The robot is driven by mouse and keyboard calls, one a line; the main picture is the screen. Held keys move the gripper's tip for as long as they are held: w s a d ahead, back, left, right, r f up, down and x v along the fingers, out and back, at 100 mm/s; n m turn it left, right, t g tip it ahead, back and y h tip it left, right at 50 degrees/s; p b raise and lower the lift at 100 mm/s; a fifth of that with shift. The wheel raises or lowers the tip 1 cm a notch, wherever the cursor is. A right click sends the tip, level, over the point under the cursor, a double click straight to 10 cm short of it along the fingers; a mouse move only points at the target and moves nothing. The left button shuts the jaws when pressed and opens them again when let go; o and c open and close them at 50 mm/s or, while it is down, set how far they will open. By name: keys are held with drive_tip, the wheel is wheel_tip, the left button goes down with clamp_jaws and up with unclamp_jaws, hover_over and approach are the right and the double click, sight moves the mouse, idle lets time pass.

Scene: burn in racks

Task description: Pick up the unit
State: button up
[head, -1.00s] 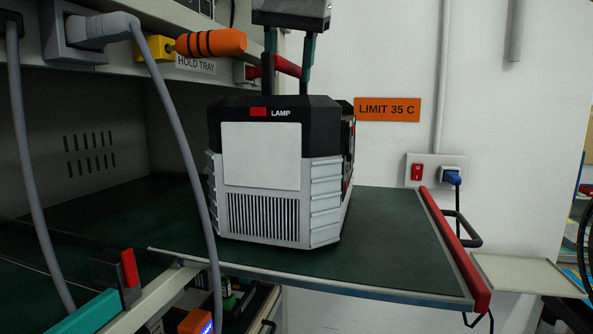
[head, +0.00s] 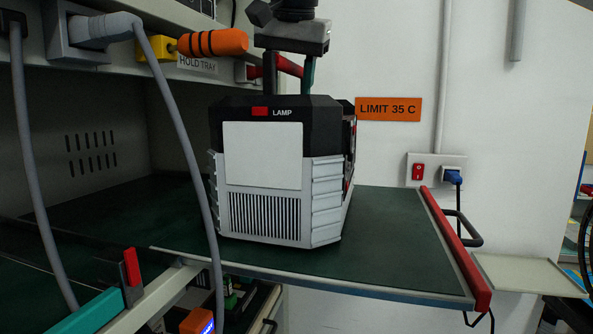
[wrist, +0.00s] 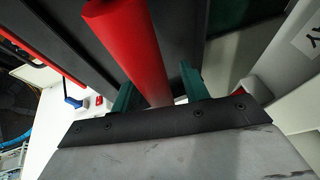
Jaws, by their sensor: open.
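The unit is a grey and black box marked LAMP (head: 262,170), upright on the green shelf (head: 390,240), with a pale blank panel and a vent grille in front. A red bar handle (head: 288,66) rises above its top; in the wrist view the handle (wrist: 130,45) runs between my two green fingers. My gripper (head: 289,85) is open and points down over the unit, one finger on each side of the handle. A gap shows between handle and fingers in the wrist view. The fingertips' lower ends are hidden behind the unit's black top in the head view.
An orange-handled part (head: 212,42) and a grey plug with a cable (head: 105,28) stick out at upper left, and the cable hangs in front of the unit's left side. The shelf is clear to the right up to its red edge bar (head: 455,245).

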clamp_jaws()
idle(1.4)
drive_tip(key=shift+r, duration=0.15)
